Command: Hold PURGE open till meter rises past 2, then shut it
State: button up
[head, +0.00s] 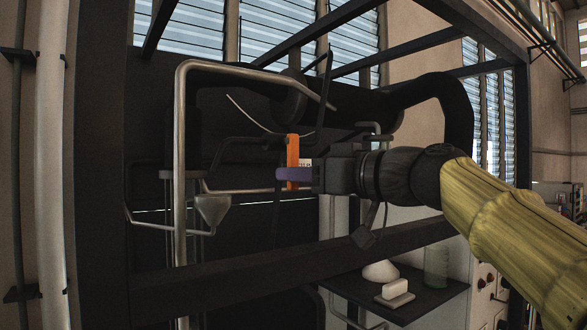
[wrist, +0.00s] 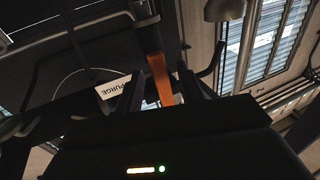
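An orange lever (head: 293,150) stands upright against the dark panel in the head view. A white label (head: 305,163) is partly hidden behind my gripper (head: 294,174). In the wrist view the label reads PURGE (wrist: 115,87), left of the orange lever (wrist: 156,70). My gripper (wrist: 160,80) has its two dark fingers either side of the lever, with a gap showing at the right finger. The left finger is close to the lever; I cannot tell if it touches. No meter reading can be made out in either view.
A dark frame rail (head: 300,255) crosses in front, below my arm. A bent metal pipe (head: 180,150) and a funnel (head: 212,211) are to the left. A shelf (head: 435,302) with white items and a glass jar (head: 436,265) is below right.

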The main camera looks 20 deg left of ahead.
jog(key=shift+x, duration=0.85)
jog(key=shift+w+d, duration=0.15)
jog(key=shift+w, duration=0.05)
jog(key=shift+c, duration=0.2)
jog(key=c, duration=0.3)
jog(key=shift+s, duration=0.25)
grip_shut()
